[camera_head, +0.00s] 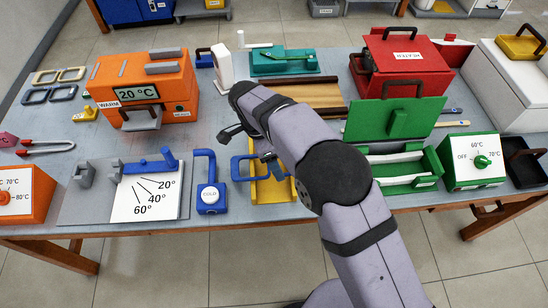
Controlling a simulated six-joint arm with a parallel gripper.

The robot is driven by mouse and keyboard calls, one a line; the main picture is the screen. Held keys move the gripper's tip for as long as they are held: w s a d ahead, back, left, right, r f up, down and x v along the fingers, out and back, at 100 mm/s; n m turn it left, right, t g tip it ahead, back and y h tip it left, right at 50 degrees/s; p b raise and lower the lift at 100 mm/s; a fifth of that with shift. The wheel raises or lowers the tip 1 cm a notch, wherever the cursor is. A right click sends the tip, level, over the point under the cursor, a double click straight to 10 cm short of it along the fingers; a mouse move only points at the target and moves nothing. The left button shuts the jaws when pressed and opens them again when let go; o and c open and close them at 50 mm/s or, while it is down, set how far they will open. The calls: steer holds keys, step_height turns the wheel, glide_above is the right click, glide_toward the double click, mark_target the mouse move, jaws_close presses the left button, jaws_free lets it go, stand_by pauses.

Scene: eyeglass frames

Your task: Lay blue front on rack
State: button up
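The blue front (237,168) is a bright blue rim shape at the middle of the table's front part, just right of the blue COLD stand. Its right part is partly covered by my arm. A yellow rack-like holder (259,192) lies under and behind it; whether the two touch cannot be told. My gripper (267,156) is at the middle of the blue front, small and dark, largely hidden by my own wrist and forearm. Whether its fingers are closed on the front does not show.
The blue COLD stand (211,197) and angle board (146,192) are close on the left. An orange warmer (150,85) stands behind them. A green press (395,125) with raised lid is to the right. Dark and cream fronts (45,75) lie far left.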

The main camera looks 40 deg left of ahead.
steer(key=shift+f, duration=0.25)
steer(key=o, duration=1.7)
steer(key=shift+o, duration=0.2)
steer(key=shift+r, duration=0.1)
steer(key=shift+b+v, duration=0.75)
steer(key=shift+v, duration=2.85)
